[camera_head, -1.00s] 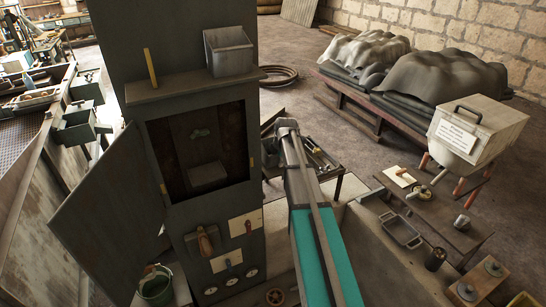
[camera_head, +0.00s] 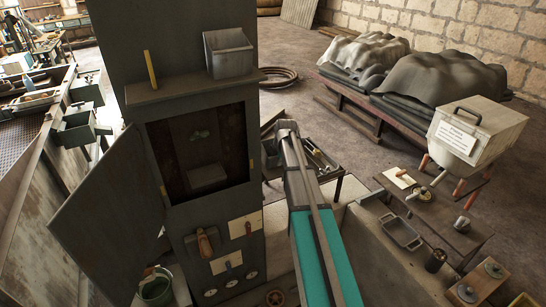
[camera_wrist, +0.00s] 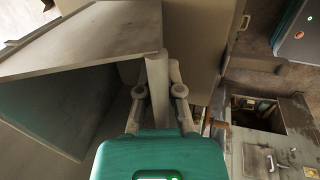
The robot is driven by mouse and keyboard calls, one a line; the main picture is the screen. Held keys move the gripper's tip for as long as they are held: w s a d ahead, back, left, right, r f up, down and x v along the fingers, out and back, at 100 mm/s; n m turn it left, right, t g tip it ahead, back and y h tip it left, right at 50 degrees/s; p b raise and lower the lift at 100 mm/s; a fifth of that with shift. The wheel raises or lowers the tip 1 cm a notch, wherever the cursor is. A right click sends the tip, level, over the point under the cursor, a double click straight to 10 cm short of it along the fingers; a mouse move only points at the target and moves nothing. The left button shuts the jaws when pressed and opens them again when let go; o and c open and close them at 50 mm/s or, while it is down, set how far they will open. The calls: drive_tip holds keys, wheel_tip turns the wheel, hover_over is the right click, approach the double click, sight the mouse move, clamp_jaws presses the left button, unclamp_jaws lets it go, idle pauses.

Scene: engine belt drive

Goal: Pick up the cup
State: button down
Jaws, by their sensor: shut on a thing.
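In the wrist view my gripper (camera_wrist: 160,75) has its two fingers closed on a narrow, pale, upright thing. I cannot tell from its visible part whether this is the cup. In the head view my gripper is hidden beyond my arm. A small dark cup-like container (camera_head: 435,260) stands at the front of the low bench at the right. A small grey metal vessel (camera_head: 462,224) sits farther back on that bench. I cannot tell which of these, if either, is the cup.
A large grey open box shape (camera_wrist: 85,45) fills the left of the wrist view, close to my fingers. In the head view, a tall dark cabinet (camera_head: 180,110) with an open door stands left of my arm.

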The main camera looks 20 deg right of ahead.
drive_tip(key=shift+r, duration=0.15)
wheel_tip(320, 180, up, 3)
drive_tip(key=p, duration=0.3)
drive_tip(key=s+a+r+p, duration=0.2)
drive_tip(key=s+r+p, duration=0.7)
drive_tip(key=s, duration=0.5)
drive_tip(key=shift+r+p, duration=0.35)
drive_tip(key=shift+p, duration=0.15)
drive_tip(key=shift+f, duration=0.15)
